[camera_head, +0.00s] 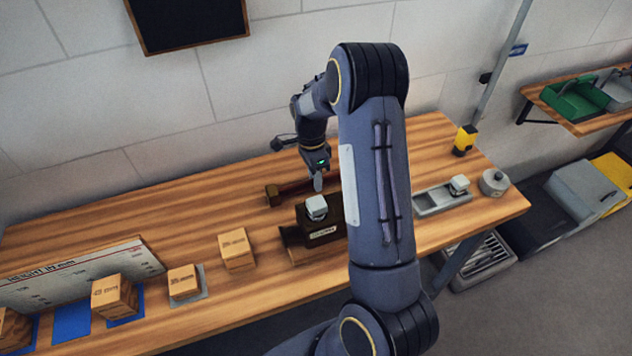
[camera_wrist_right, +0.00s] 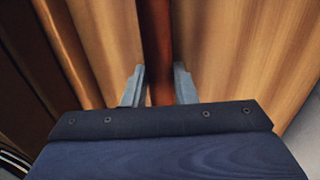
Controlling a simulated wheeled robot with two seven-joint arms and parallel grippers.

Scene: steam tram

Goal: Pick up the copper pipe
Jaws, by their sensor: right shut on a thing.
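The copper pipe (camera_head: 291,188) is a dark reddish-brown rod lying along the back part of the wooden workbench, with a wider brown end at its left. My right gripper (camera_head: 318,182) comes down over the pipe from above. In the right wrist view the pipe (camera_wrist_right: 157,50) runs up the picture between the two grey fingers of my right gripper (camera_wrist_right: 158,88), which is shut on it. In the head view my right arm hides the pipe's right part. My left gripper is not in view.
A dark box (camera_head: 322,228) with a grey-white block on top stands just in front of the pipe. Wooden blocks (camera_head: 237,250) and a height chart (camera_head: 85,270) are at the left. A grey tray (camera_head: 432,203) and a yellow item (camera_head: 465,140) are at the right. The bench's back left is clear.

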